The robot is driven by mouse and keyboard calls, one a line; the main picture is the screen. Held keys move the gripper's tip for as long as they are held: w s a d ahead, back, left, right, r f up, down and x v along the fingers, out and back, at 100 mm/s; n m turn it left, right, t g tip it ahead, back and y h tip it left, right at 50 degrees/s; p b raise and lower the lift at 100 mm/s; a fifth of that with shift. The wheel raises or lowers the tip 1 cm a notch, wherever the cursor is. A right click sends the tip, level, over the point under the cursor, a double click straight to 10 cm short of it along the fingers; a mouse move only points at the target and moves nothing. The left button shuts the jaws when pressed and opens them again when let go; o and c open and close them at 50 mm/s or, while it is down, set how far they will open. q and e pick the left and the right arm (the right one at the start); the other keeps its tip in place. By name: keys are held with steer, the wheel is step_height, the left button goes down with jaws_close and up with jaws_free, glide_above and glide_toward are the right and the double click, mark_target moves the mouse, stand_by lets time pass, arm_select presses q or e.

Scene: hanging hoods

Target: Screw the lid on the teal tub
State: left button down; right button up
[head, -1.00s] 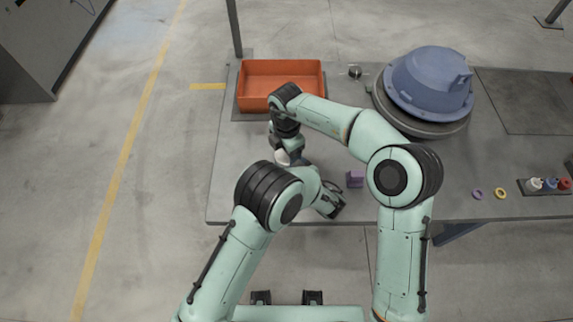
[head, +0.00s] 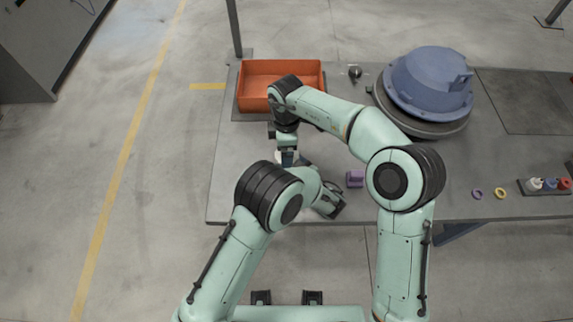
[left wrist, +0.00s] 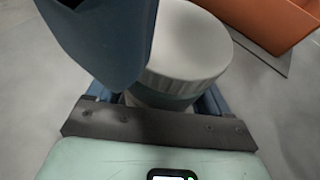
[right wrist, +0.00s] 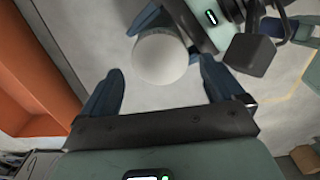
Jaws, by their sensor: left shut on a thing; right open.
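The pale white lid (left wrist: 192,45), round with a ridged rim, sits on top of the tub (left wrist: 160,101), whose side shows only as a narrow band below it. I cannot tell how tight the lid is. My left gripper (left wrist: 155,95) is shut on the tub, its fingers on either side. My right gripper (right wrist: 160,72) is open above, its fingers apart on both sides of the lid (right wrist: 160,50), with visible gaps. One right finger hides part of the lid in the left wrist view. My arms mostly cover the tub in the head view.
An orange bin (head: 252,72) stands just behind the grippers. A purple block (head: 355,178) lies to their right. A large blue housing (head: 430,78) is at back right. Purple and yellow rings (head: 500,193) and a tray of small bottles (head: 545,193) are at far right.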

arm_select(q)
steer(key=shift+a, duration=0.1)
arm_select(e)
step_height(320, 180, up, 2)
steer(key=shift+d+r, duration=0.1)
steer(key=shift+c, duration=0.4)
